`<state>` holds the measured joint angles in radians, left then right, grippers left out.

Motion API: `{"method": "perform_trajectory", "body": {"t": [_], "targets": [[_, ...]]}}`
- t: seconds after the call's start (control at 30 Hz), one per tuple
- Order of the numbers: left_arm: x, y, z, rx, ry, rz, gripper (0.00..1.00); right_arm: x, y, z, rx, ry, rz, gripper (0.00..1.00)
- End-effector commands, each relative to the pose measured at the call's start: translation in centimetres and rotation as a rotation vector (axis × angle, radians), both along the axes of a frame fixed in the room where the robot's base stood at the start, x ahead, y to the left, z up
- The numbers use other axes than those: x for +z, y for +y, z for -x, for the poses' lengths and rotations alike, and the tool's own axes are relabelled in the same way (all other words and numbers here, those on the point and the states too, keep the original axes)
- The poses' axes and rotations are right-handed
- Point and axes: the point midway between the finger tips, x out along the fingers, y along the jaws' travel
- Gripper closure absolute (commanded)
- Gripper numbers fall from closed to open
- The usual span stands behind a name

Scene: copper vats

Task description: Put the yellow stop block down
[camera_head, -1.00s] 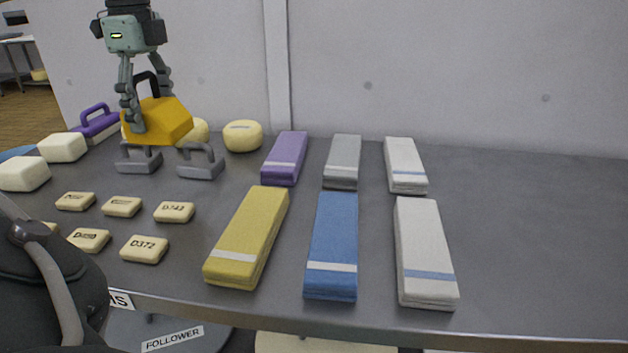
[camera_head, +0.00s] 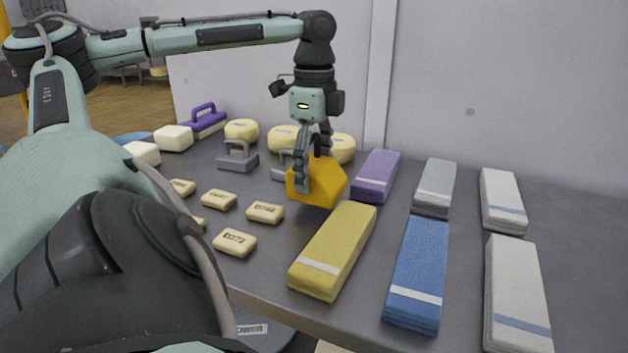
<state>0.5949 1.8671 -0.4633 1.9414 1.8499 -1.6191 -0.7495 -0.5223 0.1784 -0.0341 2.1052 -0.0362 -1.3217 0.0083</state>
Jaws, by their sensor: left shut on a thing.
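The yellow stop block (camera_head: 324,187) is an orange-yellow block held by my left gripper (camera_head: 313,170). The gripper points down and its fingers are shut on the block. The block is close above the grey table, between the grey handled pieces and the folded yellow cloth; I cannot tell whether it touches the table. The block's handle is mostly hidden by the fingers. My right gripper is not in view.
Folded cloths in yellow (camera_head: 334,250), purple (camera_head: 376,176), blue (camera_head: 418,270), grey (camera_head: 435,186) and white (camera_head: 516,290) lie to the right. Cream labelled bars (camera_head: 265,212) lie to the left. A grey handled piece (camera_head: 237,157) and cream round pieces (camera_head: 242,130) stand behind.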

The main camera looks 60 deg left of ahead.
Motion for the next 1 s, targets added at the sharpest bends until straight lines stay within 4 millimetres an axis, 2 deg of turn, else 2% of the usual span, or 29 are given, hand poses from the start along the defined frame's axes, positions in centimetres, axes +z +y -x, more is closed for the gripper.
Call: {"method": "perform_trajectory", "body": {"t": [0.03,0.17,0.53,0.57,0.6,0.7,1.0], "targets": [[-1.0,0.0,0.1,0.000,0.001,-0.001,0.77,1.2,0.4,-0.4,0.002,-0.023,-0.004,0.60],[-2.3,0.1,0.0,0.000,-0.001,-0.001,0.77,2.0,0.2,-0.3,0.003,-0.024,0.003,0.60],[-2.6,0.1,0.0,0.000,-0.002,-0.001,0.77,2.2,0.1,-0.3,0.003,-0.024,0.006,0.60],[-2.7,0.1,0.0,-0.001,0.000,0.000,0.26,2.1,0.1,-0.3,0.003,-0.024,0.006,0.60],[-2.7,0.1,0.0,-0.001,-0.001,-0.001,0.21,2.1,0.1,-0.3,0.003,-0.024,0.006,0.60],[-2.7,0.1,0.0,-0.001,0.000,0.000,0.08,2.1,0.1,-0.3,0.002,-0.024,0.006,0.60],[-2.7,0.1,0.0,-0.001,0.000,0.000,0.08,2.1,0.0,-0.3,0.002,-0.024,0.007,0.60]]}}
